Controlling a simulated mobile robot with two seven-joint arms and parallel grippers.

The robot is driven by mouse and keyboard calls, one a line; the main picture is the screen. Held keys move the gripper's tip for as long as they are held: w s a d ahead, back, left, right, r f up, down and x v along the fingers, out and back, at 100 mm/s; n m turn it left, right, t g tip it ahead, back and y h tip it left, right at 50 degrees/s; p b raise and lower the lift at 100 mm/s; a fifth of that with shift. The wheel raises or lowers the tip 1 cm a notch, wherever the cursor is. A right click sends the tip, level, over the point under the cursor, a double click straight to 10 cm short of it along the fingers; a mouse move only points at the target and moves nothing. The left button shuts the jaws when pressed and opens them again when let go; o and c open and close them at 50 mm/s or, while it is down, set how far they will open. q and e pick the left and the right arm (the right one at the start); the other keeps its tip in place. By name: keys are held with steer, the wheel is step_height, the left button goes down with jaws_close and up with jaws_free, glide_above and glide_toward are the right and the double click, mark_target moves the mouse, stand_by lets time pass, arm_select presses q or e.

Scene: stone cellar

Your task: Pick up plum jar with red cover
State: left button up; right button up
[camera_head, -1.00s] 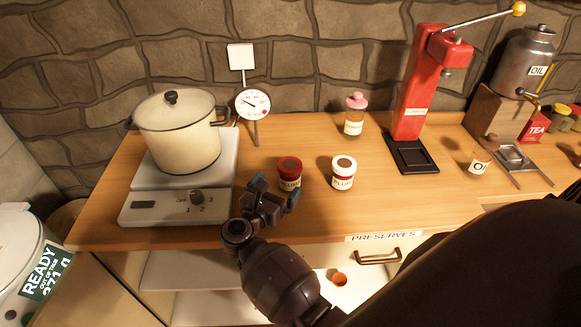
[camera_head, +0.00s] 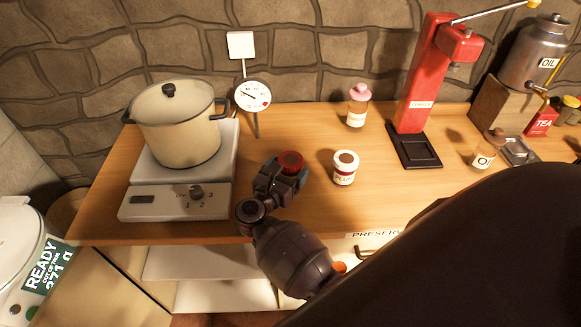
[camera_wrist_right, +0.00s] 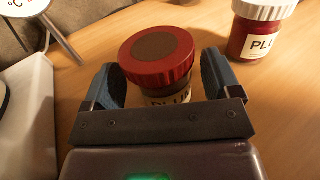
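The plum jar with the red cover (camera_head: 290,160) stands on the wooden worktop. It also shows in the right wrist view (camera_wrist_right: 158,58), its red lid with a brown centre on top and its PLUM label partly hidden by my gripper. My right gripper (camera_head: 281,178) is at the jar, with one blue-grey finger on each side of it. In the right wrist view the gripper (camera_wrist_right: 160,88) looks open around the jar; whether the fingers touch it is unclear. A second plum jar with a white cover (camera_head: 345,168) stands just to the right. My left gripper is out of view.
A pot (camera_head: 178,125) sits on a white hotplate (camera_head: 150,205) to the left, with a dial thermometer (camera_head: 252,96) behind. A pink-topped bottle (camera_head: 357,106) and a red press (camera_head: 425,80) stand farther back. The worktop (camera_head: 400,185) right of the white-covered jar is clear.

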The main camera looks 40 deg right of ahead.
steer(key=c, duration=0.8)
